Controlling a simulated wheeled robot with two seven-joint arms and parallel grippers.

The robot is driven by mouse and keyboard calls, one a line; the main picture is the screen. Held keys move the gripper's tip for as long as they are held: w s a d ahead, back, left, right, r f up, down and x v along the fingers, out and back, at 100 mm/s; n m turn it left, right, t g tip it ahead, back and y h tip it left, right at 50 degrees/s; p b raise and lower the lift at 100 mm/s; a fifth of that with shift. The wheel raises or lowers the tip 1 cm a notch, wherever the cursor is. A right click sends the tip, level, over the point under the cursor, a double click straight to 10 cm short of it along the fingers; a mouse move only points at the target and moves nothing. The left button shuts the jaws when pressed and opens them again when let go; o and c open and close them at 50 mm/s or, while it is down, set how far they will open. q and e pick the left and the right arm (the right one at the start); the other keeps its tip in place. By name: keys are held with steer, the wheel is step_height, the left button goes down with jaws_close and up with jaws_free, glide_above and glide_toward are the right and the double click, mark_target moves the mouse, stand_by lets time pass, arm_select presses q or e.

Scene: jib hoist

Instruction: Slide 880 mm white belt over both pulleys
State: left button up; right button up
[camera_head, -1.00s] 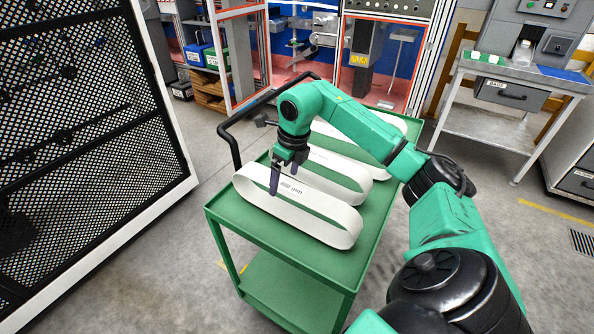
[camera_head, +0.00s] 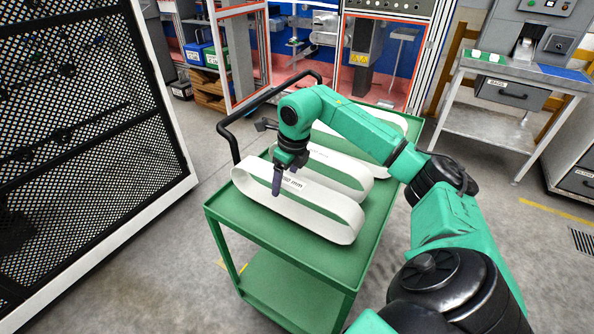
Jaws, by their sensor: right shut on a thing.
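The nearest white belt (camera_head: 318,222) is a long loop standing on edge at the near end of a green cart (camera_head: 262,240). Its printed label, ending in "mm", is partly covered by my right gripper (camera_head: 277,184). The right gripper reaches down from above and is shut on the belt's wall, left of its middle. Whether the belt's lower edge touches the cart top cannot be told. My left gripper is out of view. I cannot make out the pulleys.
A second white belt (camera_head: 352,170) stands close behind, and a third white belt (camera_head: 397,124) is farther back, partly behind my arm. The cart has a black handle (camera_head: 236,142). A black mesh panel (camera_head: 85,120) stands left, a grey workbench (camera_head: 500,72) right.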

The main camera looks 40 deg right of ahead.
step_height(320, 180, up, 7)
steer(key=p, duration=0.5)
steer(key=shift+f, duration=0.15)
steer(key=shift+s, duration=0.1)
